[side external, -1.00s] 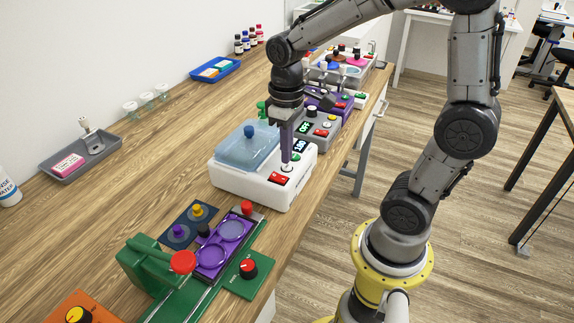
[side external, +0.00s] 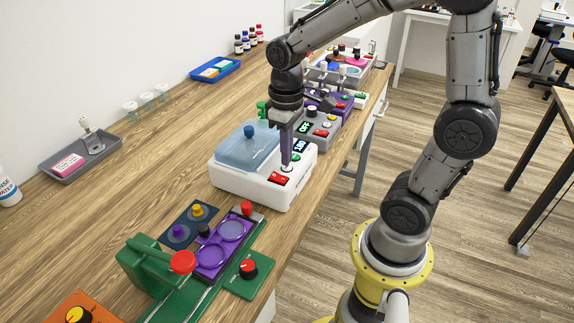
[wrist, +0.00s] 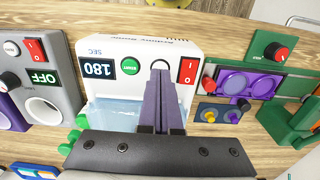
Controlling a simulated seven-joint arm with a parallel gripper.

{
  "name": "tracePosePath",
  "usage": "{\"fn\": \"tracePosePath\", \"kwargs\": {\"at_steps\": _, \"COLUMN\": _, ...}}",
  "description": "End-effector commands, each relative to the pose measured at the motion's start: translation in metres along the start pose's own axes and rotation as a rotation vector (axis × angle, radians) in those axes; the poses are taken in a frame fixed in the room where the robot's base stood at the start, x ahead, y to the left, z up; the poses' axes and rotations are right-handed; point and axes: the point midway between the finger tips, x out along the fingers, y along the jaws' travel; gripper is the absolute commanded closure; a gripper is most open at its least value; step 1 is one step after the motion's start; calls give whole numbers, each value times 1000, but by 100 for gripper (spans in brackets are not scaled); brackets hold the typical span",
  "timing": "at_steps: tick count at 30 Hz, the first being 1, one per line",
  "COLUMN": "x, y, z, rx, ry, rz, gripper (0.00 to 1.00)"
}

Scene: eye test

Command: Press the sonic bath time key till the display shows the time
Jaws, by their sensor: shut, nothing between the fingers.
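The sonic bath (side external: 250,190) is a white box with a clear blue lid (side external: 246,150), standing near the bench's front edge. Its lit display (wrist: 97,68) reads 180, with SEC beside it. A green START button (wrist: 130,66) and a red rocker switch (wrist: 187,70) are on the same panel. Between them is a round key with a dark ring (wrist: 160,62), partly hidden by my fingers. My gripper (side external: 286,165) is shut and empty, purple fingers pointing down with their tips at that key. I cannot tell whether they touch or press it.
A grey device (side external: 322,131) with a display reading OFF stands just beyond the bath. On the near side are a purple two-well plate (side external: 212,256) and a green device (side external: 150,262) with a red knob.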

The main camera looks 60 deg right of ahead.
Motion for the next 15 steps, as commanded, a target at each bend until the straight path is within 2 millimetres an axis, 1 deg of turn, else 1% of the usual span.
{"fn": "tracePosePath", "kwargs": {"at_steps": 15, "x": 7, "y": 0, "z": 0, "rx": 0, "ry": -1, "rz": 0, "gripper": 100}}
